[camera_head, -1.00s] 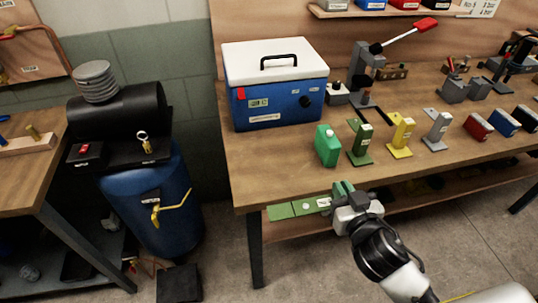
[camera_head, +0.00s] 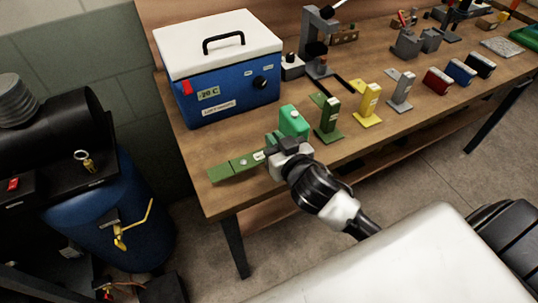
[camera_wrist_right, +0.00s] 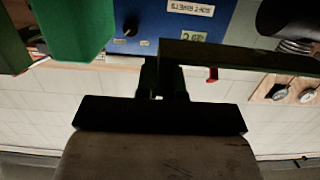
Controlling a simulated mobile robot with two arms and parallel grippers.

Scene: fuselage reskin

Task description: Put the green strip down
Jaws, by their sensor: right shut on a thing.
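The green strip (camera_head: 236,165) is flat and narrow, with a pale label and a round mark near its held end. My right gripper (camera_head: 274,152) is shut on its right end. The strip reaches left from the jaws, over the bench's front left corner; I cannot tell whether it touches the top. In the right wrist view the strip (camera_wrist_right: 240,57) is dark and runs right from the jaws (camera_wrist_right: 163,80). My left gripper is not in view.
The wooden bench (camera_head: 225,200) holds a blue cooler (camera_head: 230,95) behind the strip. A green block (camera_head: 293,121) stands just behind my right gripper, beside green (camera_head: 328,120), yellow (camera_head: 369,102) and grey stands (camera_head: 402,90). A blue drum (camera_head: 120,225) stands left.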

